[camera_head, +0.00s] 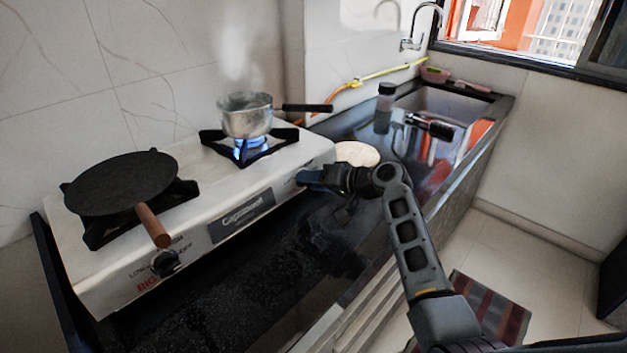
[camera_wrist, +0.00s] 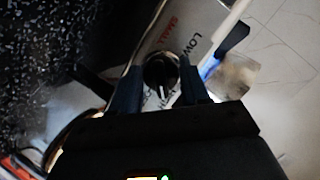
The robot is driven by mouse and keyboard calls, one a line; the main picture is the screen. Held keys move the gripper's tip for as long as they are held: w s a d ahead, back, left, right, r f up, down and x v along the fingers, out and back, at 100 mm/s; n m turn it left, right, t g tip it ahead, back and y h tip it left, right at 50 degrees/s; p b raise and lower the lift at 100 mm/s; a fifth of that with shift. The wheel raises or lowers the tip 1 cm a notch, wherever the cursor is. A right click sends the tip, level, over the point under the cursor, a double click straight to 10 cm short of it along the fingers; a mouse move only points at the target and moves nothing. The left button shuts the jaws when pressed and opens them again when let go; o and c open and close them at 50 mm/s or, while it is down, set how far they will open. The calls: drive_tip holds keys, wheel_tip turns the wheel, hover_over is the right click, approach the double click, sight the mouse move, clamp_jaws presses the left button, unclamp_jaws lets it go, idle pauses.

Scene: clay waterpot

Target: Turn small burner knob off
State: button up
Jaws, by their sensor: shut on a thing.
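The small burner knob (camera_wrist: 160,72) is round and black, with a pale pointer line, on the white stove front beside the printed word SMALL. My gripper (camera_wrist: 163,90) is shut on the knob, one finger on each side of it in the wrist view. In the head view my gripper (camera_head: 312,178) reaches the right end of the stove front and hides the knob. A blue flame (camera_head: 250,148) burns under a steaming metal saucepan (camera_head: 247,117) on the small burner. The white stove (camera_head: 110,262) stands on a dark counter.
A black flat pan (camera_head: 122,182) with a wooden handle sits on the left burner, above the big burner knob (camera_head: 165,262). A pale round board (camera_head: 357,154), a dark bottle (camera_head: 384,108) and a sink (camera_head: 440,103) are to the right.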

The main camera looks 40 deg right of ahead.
drive_tip(key=shift+m+t+y+p, duration=0.3)
drive_tip(key=shift+m+t, duration=0.1)
drive_tip(key=shift+m, duration=1.5)
drive_tip(key=shift+m+t+y+p, duration=0.15)
drive_tip(key=shift+m+t+y, duration=0.2)
drive_tip(key=shift+m, duration=1.55)
drive_tip(key=o, duration=1)
drive_tip(key=v, duration=0.7)
drive_tip(key=shift+s+d+b, duration=0.15)
drive_tip(key=shift+s+b, duration=0.2)
drive_tip(key=shift+b, duration=0.05)
